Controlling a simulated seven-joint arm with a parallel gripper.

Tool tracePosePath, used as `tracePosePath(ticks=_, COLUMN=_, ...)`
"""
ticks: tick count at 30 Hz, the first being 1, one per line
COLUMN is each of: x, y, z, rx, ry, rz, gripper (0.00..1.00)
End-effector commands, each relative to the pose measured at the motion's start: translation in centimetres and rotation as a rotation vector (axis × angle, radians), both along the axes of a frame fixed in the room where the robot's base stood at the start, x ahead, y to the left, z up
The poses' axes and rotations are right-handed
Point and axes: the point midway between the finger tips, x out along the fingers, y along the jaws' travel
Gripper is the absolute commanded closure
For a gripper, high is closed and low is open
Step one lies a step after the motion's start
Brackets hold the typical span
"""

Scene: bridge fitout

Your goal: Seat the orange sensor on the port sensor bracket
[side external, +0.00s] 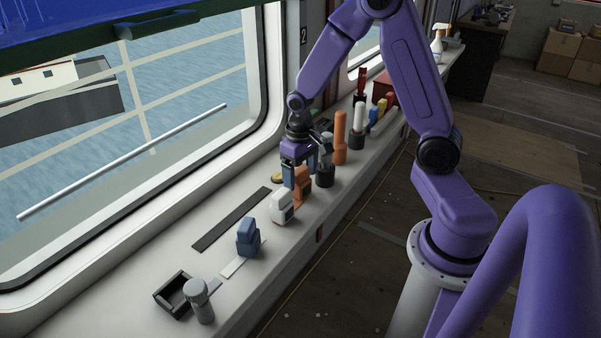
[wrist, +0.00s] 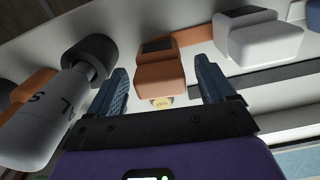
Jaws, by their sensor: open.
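The orange sensor (side external: 303,188) stands on the white ledge, next to a white sensor (side external: 281,207). My gripper (side external: 297,178) is directly above and around it, pointing down. In the wrist view the orange sensor (wrist: 160,78) lies between my two blue fingers, with gaps on both sides, so the gripper is open and holds nothing. A blue sensor (side external: 248,238) stands further toward the front. A black square open frame (side external: 171,296) sits at the near end; I cannot tell whether it is the port sensor bracket.
A grey post-like object (side external: 201,302) stands beside the black frame. A dark-based cylinder (side external: 325,175) is close to my gripper; a lettered grey cylinder (wrist: 50,115) shows at left in the wrist view. An orange cylinder (side external: 340,138) stands behind. A dark strip (side external: 230,220) lies along the window side.

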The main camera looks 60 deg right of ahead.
Motion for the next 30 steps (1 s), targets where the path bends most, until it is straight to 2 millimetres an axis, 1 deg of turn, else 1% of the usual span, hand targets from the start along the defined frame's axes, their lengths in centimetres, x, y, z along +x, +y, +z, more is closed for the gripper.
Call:
tracePosePath(ticks=1, x=0.0, y=0.0, z=0.0, rx=0.0, ry=0.0, rz=0.0, gripper=0.17)
tracePosePath(ticks=2, x=0.0, y=0.0, z=0.0, rx=0.0, ry=0.0, rz=0.0, gripper=0.24)
tracePosePath(ticks=3, x=0.0, y=0.0, z=0.0, rx=0.0, ry=0.0, rz=0.0, gripper=0.37)
tracePosePath(ticks=5, x=0.0, y=0.0, z=0.0, rx=0.0, ry=0.0, rz=0.0, gripper=0.56)
tracePosePath(ticks=6, x=0.0, y=0.0, z=0.0, rx=0.0, ry=0.0, rz=0.0, gripper=0.69)
tracePosePath(ticks=7, x=0.0, y=0.0, z=0.0, rx=0.0, ry=0.0, rz=0.0, gripper=0.79)
tracePosePath(ticks=8, x=0.0, y=0.0, z=0.0, rx=0.0, ry=0.0, rz=0.0, gripper=0.83)
tracePosePath(ticks=14, x=0.1, y=0.0, z=0.5, rx=0.001, ry=-0.003, rz=0.0, gripper=0.83)
tracePosePath(ticks=30, x=0.1, y=0.0, z=3.8, rx=0.001, ry=-0.003, rz=0.0, gripper=0.83)
